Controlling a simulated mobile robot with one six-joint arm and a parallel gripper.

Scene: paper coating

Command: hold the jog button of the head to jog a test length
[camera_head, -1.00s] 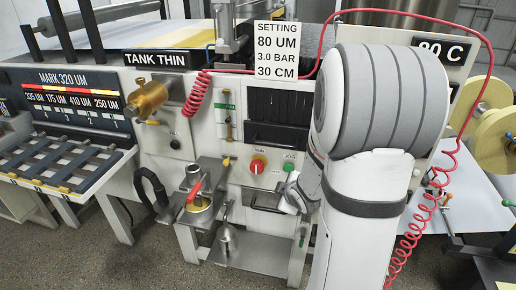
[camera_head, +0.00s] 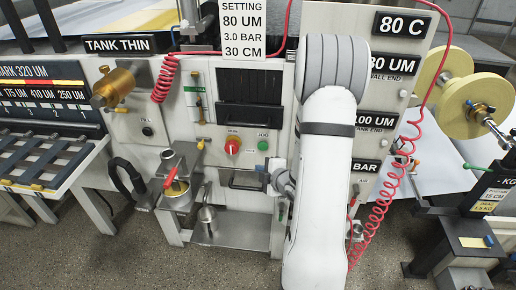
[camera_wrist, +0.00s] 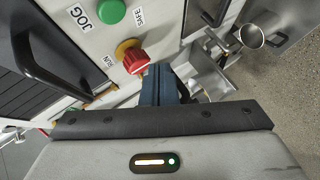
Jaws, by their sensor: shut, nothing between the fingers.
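The green jog button (camera_head: 263,145) is on the pale panel of the head, under a small JOG label. It also shows in the wrist view (camera_wrist: 111,11), at the top edge. A red knob on a yellow base (camera_head: 232,146) sits to its left; in the wrist view the knob (camera_wrist: 133,58) is just beyond my fingertips. My gripper (camera_head: 268,181) is below the button and apart from it. Its dark blue fingers (camera_wrist: 157,76) are shut and empty. Whether the fingertips touch the knob is hard to tell.
A sign (camera_head: 244,29) reads 80 UM, 3.0 BAR, 30 CM. A dark handle (camera_head: 245,180) juts out below the knob. A metal can (camera_head: 207,220) stands on the lower shelf. A red coiled hose (camera_head: 385,205) hangs right of my arm.

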